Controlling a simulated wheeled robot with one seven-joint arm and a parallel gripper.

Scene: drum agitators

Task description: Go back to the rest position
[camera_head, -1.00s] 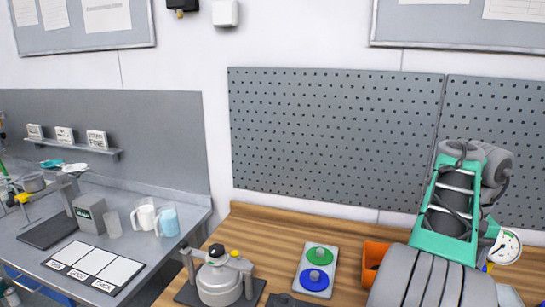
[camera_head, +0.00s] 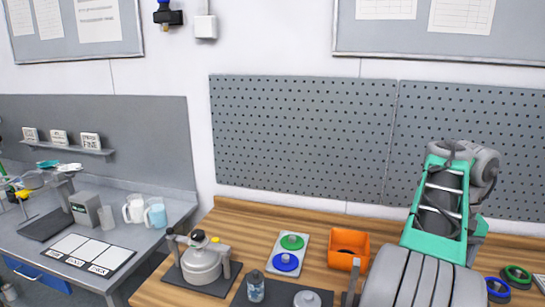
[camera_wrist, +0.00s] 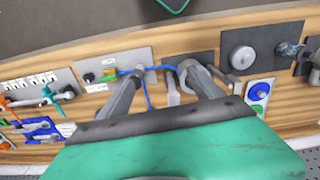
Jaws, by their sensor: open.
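My gripper (camera_wrist: 161,73) shows in the wrist view with its two grey fingers spread apart and nothing between them. It is above the wooden bench (camera_wrist: 60,118), with a blue cable and small parts in view beyond the fingertips. In the head view my teal and grey arm rises at the right, in front of the pegboard. The fingers cannot be made out clearly in the head view.
The wooden bench holds a grey pot on a stand (camera_head: 202,265), a plate with green and blue buttons (camera_head: 287,253), an orange bin (camera_head: 348,248) and a small bottle (camera_head: 256,286). A grey side table (camera_head: 40,235) stands left. A pegboard (camera_head: 300,130) backs the bench.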

